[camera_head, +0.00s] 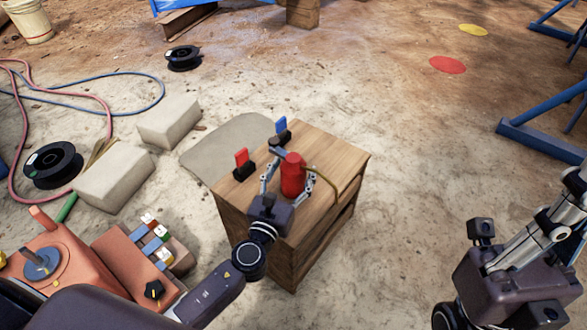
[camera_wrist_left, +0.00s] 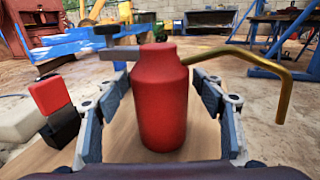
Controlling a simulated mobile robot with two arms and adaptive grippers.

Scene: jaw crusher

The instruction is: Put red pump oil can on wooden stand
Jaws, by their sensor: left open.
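The red pump oil can (camera_head: 292,176) with a brass spout stands upright on, or very close above, the top of the wooden stand (camera_head: 333,153). My left gripper (camera_head: 288,184) is open, with its fingers on either side of the can. In the left wrist view the red can (camera_wrist_left: 160,100) is centred between the fingers, with visible gaps at both sides.
A red switch-like piece (camera_head: 242,160) and a blue one (camera_head: 281,126) stand on the stand's far left edge. An orange control console (camera_head: 75,265) is at lower left. Pale blocks (camera_head: 115,178), hoses and black spools lie left. Ground right of the stand is clear.

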